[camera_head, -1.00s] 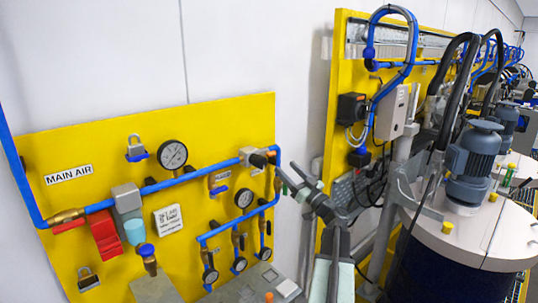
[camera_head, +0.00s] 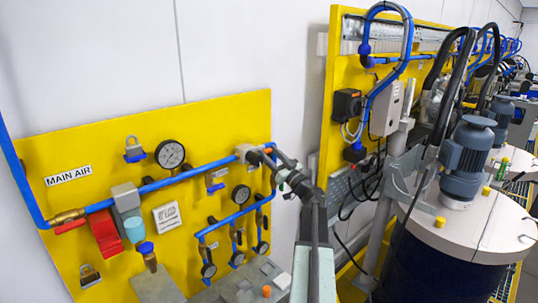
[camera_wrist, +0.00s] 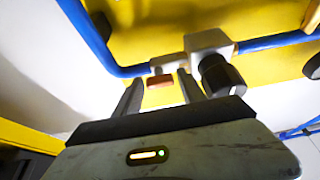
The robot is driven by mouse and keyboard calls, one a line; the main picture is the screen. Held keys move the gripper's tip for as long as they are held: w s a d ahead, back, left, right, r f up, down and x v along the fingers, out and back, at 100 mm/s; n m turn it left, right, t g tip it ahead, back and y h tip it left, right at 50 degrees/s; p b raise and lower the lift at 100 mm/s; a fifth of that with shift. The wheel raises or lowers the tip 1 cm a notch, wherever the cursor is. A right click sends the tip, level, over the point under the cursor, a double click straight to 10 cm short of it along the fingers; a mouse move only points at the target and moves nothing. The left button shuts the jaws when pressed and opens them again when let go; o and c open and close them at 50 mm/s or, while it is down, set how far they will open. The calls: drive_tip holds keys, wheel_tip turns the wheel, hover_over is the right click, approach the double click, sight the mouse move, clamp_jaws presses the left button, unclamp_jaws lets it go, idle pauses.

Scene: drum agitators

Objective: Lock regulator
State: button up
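The regulator is a grey block (camera_head: 247,152) on the blue pipe at the panel's upper right. In the wrist view its grey body (camera_wrist: 208,43) and black round knob (camera_wrist: 221,75) show close up. My gripper (camera_head: 272,158) is at the right end of this block. In the wrist view my gripper (camera_wrist: 158,88) is open, its two fingers apart. A small grey fitting with a red-brown piece (camera_wrist: 160,80) shows between the fingertips; contact cannot be told. The black knob is just right of the right finger. A padlock (camera_head: 134,149) hangs at the panel's upper left.
The yellow panel (camera_head: 60,215) carries a large gauge (camera_head: 170,154), a red valve piece (camera_head: 105,232), another padlock (camera_head: 89,275) and several small gauges. A second yellow panel and a drum with a motor (camera_head: 468,160) stand to the right.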

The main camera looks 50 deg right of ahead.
clamp_jaws()
drive_tip(key=shift+m, duration=0.4)
drive_tip(key=m+h, duration=0.1)
drive_tip(key=m, duration=0.1)
drive_tip(key=m+h, duration=0.1)
drive_tip(key=m, duration=0.1)
drive_tip(key=shift+a+r+g+h+p, duration=0.15)
drive_tip(key=shift+r+g+h+p, duration=0.05)
drive_tip(key=shift+g+h+p, duration=0.15)
drive_tip(key=m+g+h+p, duration=0.1)
drive_tip(key=m, duration=0.2)
drive_tip(key=m+g+h+p, duration=0.1)
drive_tip(key=m+h, duration=0.1)
drive_tip(key=m, duration=0.2)
drive_tip(key=shift+a+r+m, duration=0.15)
drive_tip(key=shift+m, duration=0.15)
drive_tip(key=m+g+p, duration=0.1)
drive_tip(key=m+p, duration=0.1)
drive_tip(key=m, duration=0.1)
drive_tip(key=m+g+h+p, duration=0.1)
drive_tip(key=m+p, duration=0.1)
drive_tip(key=m, duration=0.1)
drive_tip(key=shift+r, duration=0.1)
drive_tip(key=shift+m+g+y+p, duration=0.25)
drive_tip(key=shift+m+g+p, duration=0.6)
drive_tip(key=shift+m+p, duration=0.85)
drive_tip(key=shift+f+m, duration=0.2)
drive_tip(key=shift+m, duration=0.2)
